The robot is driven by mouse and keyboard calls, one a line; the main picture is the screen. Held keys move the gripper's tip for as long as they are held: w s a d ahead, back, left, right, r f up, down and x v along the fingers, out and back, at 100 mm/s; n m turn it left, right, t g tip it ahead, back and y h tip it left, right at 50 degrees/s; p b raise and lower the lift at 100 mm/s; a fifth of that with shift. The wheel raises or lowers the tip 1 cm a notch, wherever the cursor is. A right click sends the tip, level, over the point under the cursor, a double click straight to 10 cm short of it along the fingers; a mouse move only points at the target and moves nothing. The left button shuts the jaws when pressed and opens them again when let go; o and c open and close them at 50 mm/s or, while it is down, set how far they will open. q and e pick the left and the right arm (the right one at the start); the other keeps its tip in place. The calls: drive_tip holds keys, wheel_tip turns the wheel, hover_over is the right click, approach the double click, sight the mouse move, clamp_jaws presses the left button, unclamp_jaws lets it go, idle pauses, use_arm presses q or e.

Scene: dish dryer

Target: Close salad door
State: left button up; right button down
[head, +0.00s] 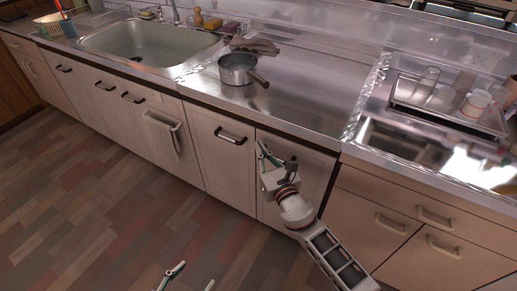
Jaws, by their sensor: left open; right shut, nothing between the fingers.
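A row of pale cabinet doors runs under the counter. No label shows which one is the salad door. My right gripper (265,155) is shut and empty, close in front of the pale door (314,172) right of centre; whether it touches it I cannot tell. That door looks flush with its neighbours, and my wrist and arm hide much of it. The door to its left (222,170) has a dark handle (230,136) and also looks flush. My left gripper (190,276) is open and empty, low at the bottom edge over the floor.
A towel (162,135) hangs on a door further left. On the counter stand a pot (238,68), a sink (150,42) and, at right, a tray (446,114) with cups. Drawers (385,215) fill the lower right. The wooden floor (110,215) is clear.

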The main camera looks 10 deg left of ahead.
use_arm(q)
drive_tip(key=shift+s+a+p, duration=0.35)
drive_tip(key=shift+a+p, duration=0.05)
drive_tip(key=shift+p, duration=0.4)
use_arm(e)
drive_tip(key=s+a, duration=0.4)
drive_tip(key=s, duration=0.5)
drive_tip(key=shift+s, duration=0.35)
